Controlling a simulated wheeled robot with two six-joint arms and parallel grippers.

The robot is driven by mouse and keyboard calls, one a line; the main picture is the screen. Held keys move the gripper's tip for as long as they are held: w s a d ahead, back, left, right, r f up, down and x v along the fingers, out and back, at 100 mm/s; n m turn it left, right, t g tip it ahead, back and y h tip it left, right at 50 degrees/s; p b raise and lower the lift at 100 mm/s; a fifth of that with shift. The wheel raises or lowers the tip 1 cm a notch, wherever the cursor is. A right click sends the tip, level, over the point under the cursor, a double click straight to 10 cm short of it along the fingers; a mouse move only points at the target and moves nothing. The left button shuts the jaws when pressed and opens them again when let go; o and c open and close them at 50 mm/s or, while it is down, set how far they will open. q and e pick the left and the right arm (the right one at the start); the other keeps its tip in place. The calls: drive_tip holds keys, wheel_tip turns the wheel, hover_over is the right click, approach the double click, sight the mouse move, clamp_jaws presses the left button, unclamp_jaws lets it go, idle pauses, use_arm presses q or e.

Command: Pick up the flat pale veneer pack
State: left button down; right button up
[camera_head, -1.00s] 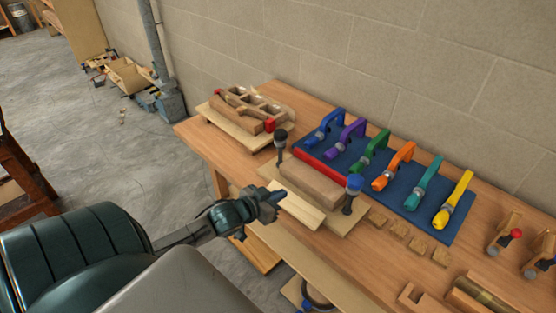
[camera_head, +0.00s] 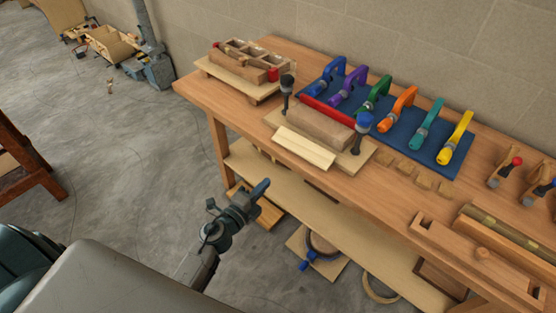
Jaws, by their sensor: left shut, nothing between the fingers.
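The flat pale veneer pack (camera_head: 305,147) lies at the front of a wooden base board (camera_head: 350,160) on the workbench, in front of a brown wooden block (camera_head: 320,127). My left gripper (camera_head: 262,188) is shut and empty, in front of the bench and to the lower left of the pack, apart from it. My right gripper is not in view.
Coloured clamps (camera_head: 398,106) lie on a blue mat (camera_head: 437,151) behind the block. A wooden tray (camera_head: 240,64) sits at the left. A lower shelf (camera_head: 345,230) runs under the workbench (camera_head: 390,190).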

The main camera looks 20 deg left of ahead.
use_arm(q)
drive_tip(key=p, duration=0.2)
approach(297, 149)
drive_tip(key=x, duration=0.4)
drive_tip(key=shift+w, duration=0.15)
drive_tip(key=shift+w+d, duration=0.25)
drive_tip(key=shift+w, duration=0.35)
drive_tip(key=shift+w, duration=0.1)
drive_tip(key=shift+b+x, duration=0.3)
drive_tip(key=shift+x, duration=1.35)
